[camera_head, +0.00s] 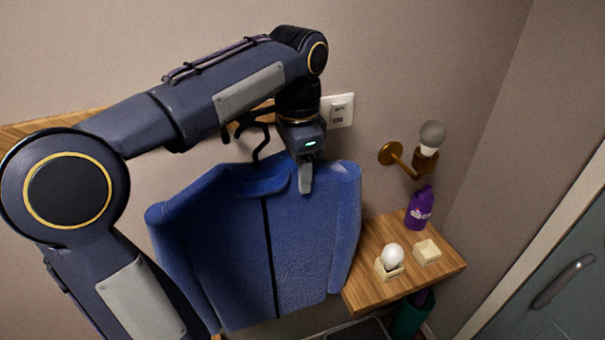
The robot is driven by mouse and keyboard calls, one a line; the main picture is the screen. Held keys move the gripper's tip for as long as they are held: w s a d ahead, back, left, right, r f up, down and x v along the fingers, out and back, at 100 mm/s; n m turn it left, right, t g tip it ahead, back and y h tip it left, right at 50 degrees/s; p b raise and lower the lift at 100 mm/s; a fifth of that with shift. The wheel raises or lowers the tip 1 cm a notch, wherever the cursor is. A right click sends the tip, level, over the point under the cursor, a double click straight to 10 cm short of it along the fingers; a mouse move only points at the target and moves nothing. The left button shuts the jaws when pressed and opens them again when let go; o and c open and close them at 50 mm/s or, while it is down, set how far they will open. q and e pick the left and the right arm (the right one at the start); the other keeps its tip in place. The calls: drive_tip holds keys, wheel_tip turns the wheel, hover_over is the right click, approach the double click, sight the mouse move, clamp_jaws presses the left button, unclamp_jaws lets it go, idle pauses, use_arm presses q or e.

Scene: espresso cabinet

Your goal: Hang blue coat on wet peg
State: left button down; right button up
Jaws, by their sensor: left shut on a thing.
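The blue coat (300,245) hangs upright in front of the wall, in the middle of the view. A dark hanger hook (261,142) rises from its collar. My left gripper (306,178) points down at the coat's right shoulder, by the collar, and is shut on the coat. A wooden peg rail (40,127) runs along the wall behind my left arm. A dark peg (240,124) shows below the arm, near the top of the hook. I cannot tell whether hook and peg touch. No wet mark or label can be made out. My right gripper is out of view.
A wooden shelf (362,292) to the right holds a purple bottle (419,208), a white bulb (393,255) in a small block and another block (427,252). A brass wall lamp (392,153) is above. A teal bin (408,318) stands below.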

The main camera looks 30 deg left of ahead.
use_arm(q)
drive_tip(key=a+f+b, duration=0.1)
drive_tip(key=a, duration=0.5)
drive_tip(key=shift+a+f, duration=0.2)
drive_tip(key=shift+a, duration=0.1)
idle(0.8)
drive_tip(key=c, duration=0.5)
unclamp_jaws()
wheel_tip(320, 180, up, 8)
drive_tip(key=shift+f, duration=0.1)
